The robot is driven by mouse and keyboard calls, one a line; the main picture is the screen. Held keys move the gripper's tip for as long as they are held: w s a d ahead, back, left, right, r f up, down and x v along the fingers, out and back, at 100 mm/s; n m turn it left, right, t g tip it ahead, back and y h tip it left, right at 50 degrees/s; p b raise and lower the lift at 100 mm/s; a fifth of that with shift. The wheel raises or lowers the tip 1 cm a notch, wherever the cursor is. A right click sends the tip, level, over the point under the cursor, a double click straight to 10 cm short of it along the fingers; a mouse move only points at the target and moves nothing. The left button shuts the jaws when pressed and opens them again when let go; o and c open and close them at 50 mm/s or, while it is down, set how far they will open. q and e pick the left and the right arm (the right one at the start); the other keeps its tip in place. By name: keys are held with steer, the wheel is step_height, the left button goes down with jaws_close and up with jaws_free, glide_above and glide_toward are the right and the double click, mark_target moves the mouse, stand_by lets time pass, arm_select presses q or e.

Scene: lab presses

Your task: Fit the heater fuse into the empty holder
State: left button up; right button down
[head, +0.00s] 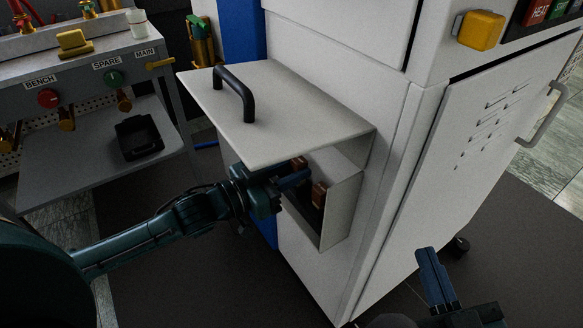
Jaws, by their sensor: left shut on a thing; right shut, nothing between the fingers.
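My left gripper (298,180) reaches from the left into an open compartment (342,205) low in the white cabinet, under a raised flap. It is shut on what looks like the heater fuse, largely hidden by the fingers. Two red-brown blocks show in the compartment, one (299,163) just above the fingers and one (319,195) just right of the fingertips. I cannot tell which is a fuse and which a holder. The empty holder cannot be made out. My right gripper (430,262) is shut and empty in front of the cabinet, at the lower right.
The flap (290,110) with a black handle (234,92) juts out above my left gripper. A bench with labelled valves (48,98) and a black tray (139,136) stands at the left. The cabinet door (490,130) is at the right. Dark floor is free in front.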

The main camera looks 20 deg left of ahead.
arm_select(q)
steer(key=shift+f, duration=0.85)
arm_select(e)
steer(key=shift+f, duration=0.3)
arm_select(q)
steer(key=o, duration=1.1)
steer(key=shift+c, duration=0.2)
steer(key=p+v, duration=0.3)
steer(key=v, duration=1)
arm_select(e)
steer(key=shift+s+d+f+n+g+h, duration=0.15)
steer(key=shift+d+f+n+g+h, duration=0.2)
steer(key=shift+d+h, duration=0.15)
arm_select(q)
steer(key=shift+p, duration=0.3)
